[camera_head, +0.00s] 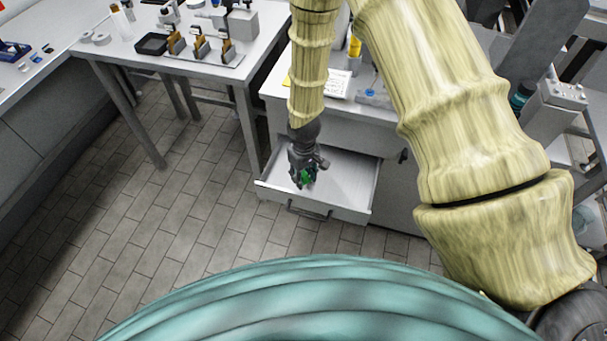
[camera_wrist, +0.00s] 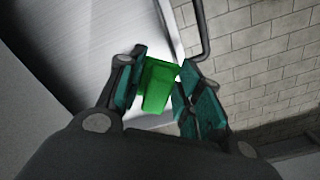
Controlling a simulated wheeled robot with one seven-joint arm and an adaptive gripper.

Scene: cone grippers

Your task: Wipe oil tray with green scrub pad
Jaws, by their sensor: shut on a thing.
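My gripper (camera_head: 300,173) is over the open drawer (camera_head: 348,180), near its front left part, pointing down. It is shut on the green scrub pad (camera_head: 309,176). In the wrist view the pad (camera_wrist: 158,88) shows bright green between the teal fingers of my gripper (camera_wrist: 160,68). I cannot tell whether the pad touches the drawer floor. A small black tray (camera_head: 151,44), which may be the oil tray, sits on the table at the upper left, well away from my gripper.
The drawer's front wall and handle (camera_head: 308,213) stand out from the grey cabinet. Its desktop holds a white keypad-like item (camera_head: 338,84) and a yellow bottle (camera_head: 355,46). The left table (camera_head: 120,55) carries a small rack (camera_head: 203,54) beside the black tray. Tiled floor is clear at left.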

